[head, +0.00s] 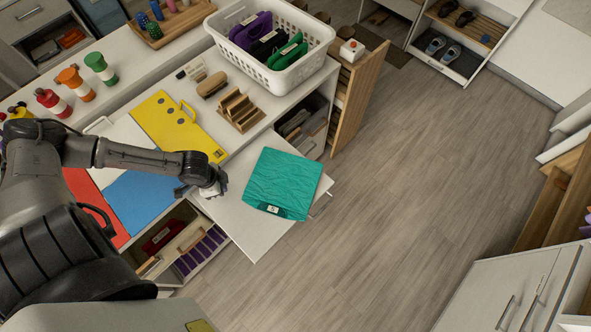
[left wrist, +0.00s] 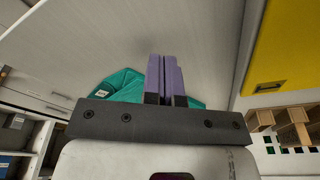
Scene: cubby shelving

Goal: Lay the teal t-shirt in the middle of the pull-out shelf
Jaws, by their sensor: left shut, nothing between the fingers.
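The teal t-shirt (head: 284,178) lies folded flat on the white pull-out shelf (head: 248,226), with a small pale label at its lower edge. It sits toward the shelf's right side, and its lower right corner is close to the shelf's edge. My left gripper (head: 212,192) is at the shelf's left side, apart from the t-shirt. In the left wrist view its purple fingers (left wrist: 165,78) are together and empty. Part of the t-shirt (left wrist: 118,84) shows behind them; the rest is hidden there by the fingers and the gripper's body. My right gripper is not in view.
Behind the shelf, the counter holds a yellow folder (head: 178,124), wooden racks (head: 240,108) and a white basket (head: 292,74) of folded clothes. An open drawer (head: 192,246) is below left. A wooden pull-out panel (head: 356,100) stands behind. The floor to the right is clear.

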